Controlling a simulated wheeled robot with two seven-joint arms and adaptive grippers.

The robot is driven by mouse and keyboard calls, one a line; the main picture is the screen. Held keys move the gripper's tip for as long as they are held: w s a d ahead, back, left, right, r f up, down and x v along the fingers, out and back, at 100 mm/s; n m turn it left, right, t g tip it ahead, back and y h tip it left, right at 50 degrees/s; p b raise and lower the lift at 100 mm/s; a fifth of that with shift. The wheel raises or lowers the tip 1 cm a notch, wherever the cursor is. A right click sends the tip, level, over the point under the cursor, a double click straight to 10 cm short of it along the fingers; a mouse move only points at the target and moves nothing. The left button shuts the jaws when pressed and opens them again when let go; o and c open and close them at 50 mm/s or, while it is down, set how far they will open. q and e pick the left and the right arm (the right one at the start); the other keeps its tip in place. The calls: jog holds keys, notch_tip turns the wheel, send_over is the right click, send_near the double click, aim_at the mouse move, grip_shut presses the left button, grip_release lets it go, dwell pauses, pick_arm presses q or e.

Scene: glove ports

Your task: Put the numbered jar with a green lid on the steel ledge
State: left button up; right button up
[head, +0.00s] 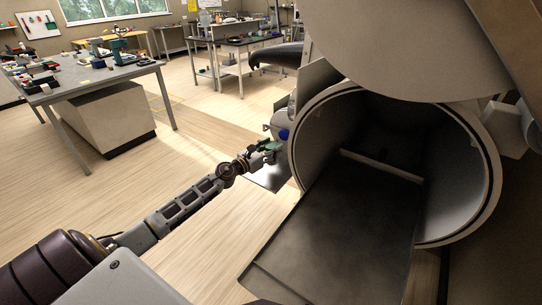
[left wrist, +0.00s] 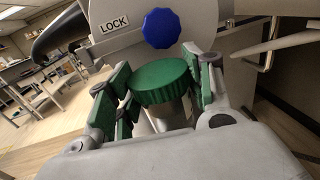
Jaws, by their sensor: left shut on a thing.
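My left gripper (head: 268,149) reaches out from the lower left in the head view, and it is shut on a jar with a green lid. In the left wrist view the ribbed green lid (left wrist: 163,82) sits between the green-padded fingers, with a little of the pale jar body (left wrist: 172,112) below it. No number shows on the jar. In the head view a flat grey plate (head: 270,178), which looks like the steel ledge, lies just below the gripper. I cannot tell whether the jar touches it. My right gripper is not in view.
A blue knob (left wrist: 161,28) and a LOCK label (left wrist: 114,24) are on the grey housing just beyond the jar. A large open round chamber (head: 493,180) with a dark tray (head: 345,230) fills the right. A workbench (head: 95,72) stands far left; floor between is clear.

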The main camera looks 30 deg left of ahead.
pick_arm(q)
notch_tip(320, 180, down, 2)
jog(key=shift+f+b, duration=0.25)
jog(key=shift+b, duration=0.2)
jog(key=shift+f, duration=0.2)
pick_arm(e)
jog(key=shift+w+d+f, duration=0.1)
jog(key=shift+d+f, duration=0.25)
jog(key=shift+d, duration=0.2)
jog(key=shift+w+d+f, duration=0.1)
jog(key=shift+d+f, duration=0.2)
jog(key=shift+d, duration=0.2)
pick_arm(q)
jog(key=shift+f, duration=0.1)
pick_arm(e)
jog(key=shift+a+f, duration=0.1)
pick_arm(q)
jog(key=o, duration=0.8)
jog(key=shift+c, duration=0.2)
jog(key=o, duration=0.3)
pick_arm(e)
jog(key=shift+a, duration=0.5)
